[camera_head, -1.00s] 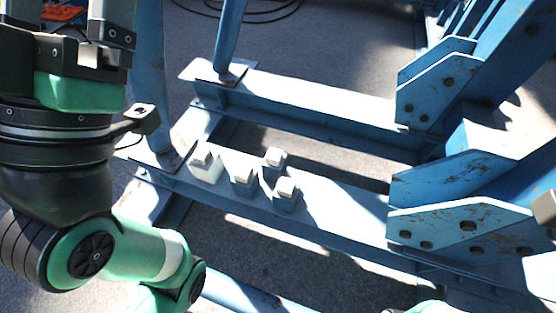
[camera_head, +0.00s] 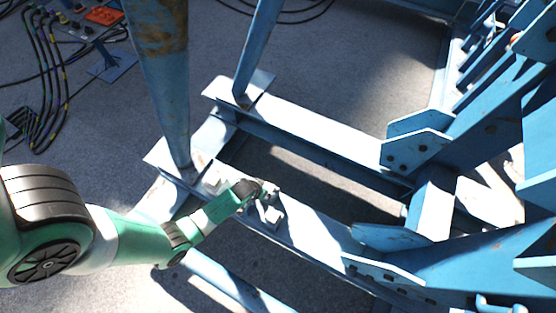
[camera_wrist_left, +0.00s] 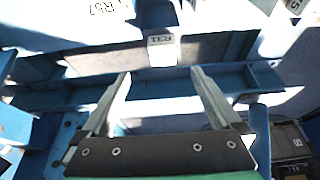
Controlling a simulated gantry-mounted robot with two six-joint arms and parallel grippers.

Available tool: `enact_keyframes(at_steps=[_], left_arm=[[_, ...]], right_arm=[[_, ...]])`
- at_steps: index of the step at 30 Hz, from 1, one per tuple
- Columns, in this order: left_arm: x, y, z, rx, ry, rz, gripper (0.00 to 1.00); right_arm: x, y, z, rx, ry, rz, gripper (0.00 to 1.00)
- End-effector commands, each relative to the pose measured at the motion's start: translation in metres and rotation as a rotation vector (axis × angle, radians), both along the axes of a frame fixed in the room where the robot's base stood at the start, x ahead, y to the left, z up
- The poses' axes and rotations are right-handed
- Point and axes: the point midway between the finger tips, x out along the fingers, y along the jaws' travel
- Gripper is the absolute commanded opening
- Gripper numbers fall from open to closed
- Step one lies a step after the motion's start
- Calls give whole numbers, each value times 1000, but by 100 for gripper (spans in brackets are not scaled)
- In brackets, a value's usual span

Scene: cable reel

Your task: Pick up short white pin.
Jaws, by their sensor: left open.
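Several short square pins stand on a blue steel beam (camera_head: 315,232). The palest one, a white pin (camera_head: 214,178), stands at the left of the group in the head view. Greyer pins (camera_head: 271,215) stand to its right, partly hidden by my left arm. My left gripper (camera_head: 262,190) is over the group, right of the white pin. In the left wrist view its fingers (camera_wrist_left: 160,75) are open and empty. A pin with a white labelled face (camera_wrist_left: 162,50) lies just beyond the fingertips, between them in the picture. I cannot tell which pin this is.
Blue posts (camera_head: 165,80) rise behind the beam on the left. Bolted blue brackets (camera_head: 415,150) and frames crowd the right side. Black cables (camera_head: 40,70) lie on the grey floor at the back left. A second blue beam (camera_head: 310,125) runs behind the pins.

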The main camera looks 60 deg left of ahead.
Motion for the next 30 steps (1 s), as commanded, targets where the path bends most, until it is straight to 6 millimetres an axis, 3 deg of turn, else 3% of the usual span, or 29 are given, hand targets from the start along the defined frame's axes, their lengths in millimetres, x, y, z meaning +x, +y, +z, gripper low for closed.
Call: enact_keyframes(at_steps=[1, 7, 15, 23, 30], left_arm=[[-3, 1, 9, -1, 3, 8, 98], [-1, 4, 1, 0, 0, 13, 98], [14, 15, -47, 0, 0, 12, 98], [19, 19, -55, 0, -2, 11, 98], [29, 28, -95, 0, -3, 12, 98]], right_arm=[[0, 0, 10, 0, 1, 0, 0], [0, 0, 2, 0, 1, 0, 0], [0, 0, -33, 0, 2, 0, 0], [0, 0, -38, 0, 1, 0, 0], [0, 0, -71, 0, 1, 0, 0]])
